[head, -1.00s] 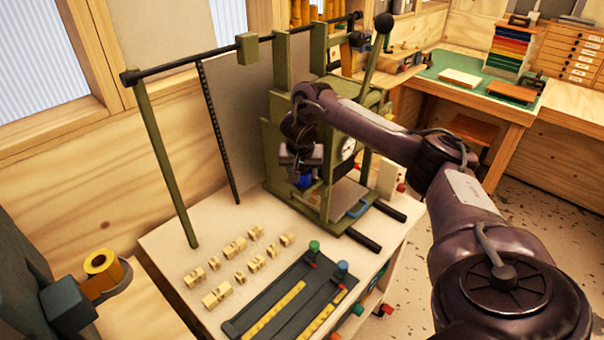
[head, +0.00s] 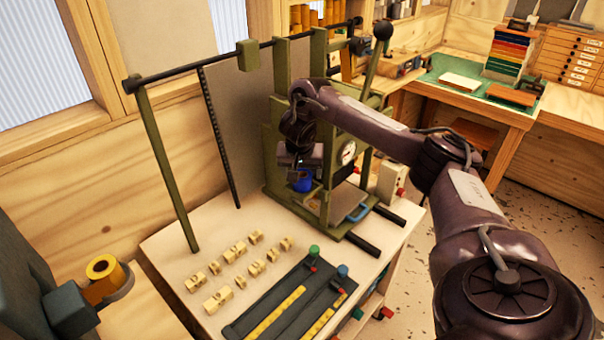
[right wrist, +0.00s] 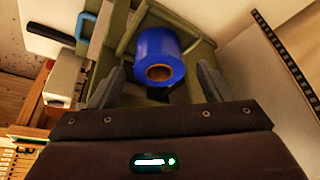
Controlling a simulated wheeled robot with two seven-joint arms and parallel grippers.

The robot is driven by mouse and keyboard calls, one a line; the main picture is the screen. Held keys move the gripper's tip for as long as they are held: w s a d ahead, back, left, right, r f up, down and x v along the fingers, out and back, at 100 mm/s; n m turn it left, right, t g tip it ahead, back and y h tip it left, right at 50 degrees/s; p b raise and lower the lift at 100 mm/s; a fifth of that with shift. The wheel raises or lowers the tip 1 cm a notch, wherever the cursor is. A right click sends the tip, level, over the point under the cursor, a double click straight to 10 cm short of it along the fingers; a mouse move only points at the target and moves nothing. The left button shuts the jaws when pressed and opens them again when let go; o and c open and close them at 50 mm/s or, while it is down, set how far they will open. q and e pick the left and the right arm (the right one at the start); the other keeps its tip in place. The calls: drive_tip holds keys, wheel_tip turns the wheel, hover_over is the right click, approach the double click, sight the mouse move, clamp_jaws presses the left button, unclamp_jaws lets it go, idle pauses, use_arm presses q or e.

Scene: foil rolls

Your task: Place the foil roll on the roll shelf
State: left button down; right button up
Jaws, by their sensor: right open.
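The blue foil roll (head: 303,181) sits at the front of the olive-green press, partly hidden by my gripper in the head view. In the right wrist view the blue roll (right wrist: 158,50) shows its brown hollow core, lying beyond and between my fingertips. My right gripper (right wrist: 157,82) is open, and no contact with the roll shows. In the head view the right gripper (head: 300,168) is just above the roll. A shelf with upright yellow-orange rolls (head: 302,17) is at the back by the window. My left gripper is not in view.
The press (head: 290,100) carries a long black rod and a lever with a black knob. Small brass type blocks (head: 236,250) and a dark rack (head: 290,300) lie on the pale table (head: 165,240). A green-topped bench stands at right.

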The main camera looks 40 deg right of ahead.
drive_tip(key=p+v, duration=0.6)
drive_tip(key=v, duration=0.3)
drive_tip(key=shift+r+p, duration=0.2)
drive_tip(key=shift+p, duration=0.1)
drive_tip(key=shift+s, duration=0.1)
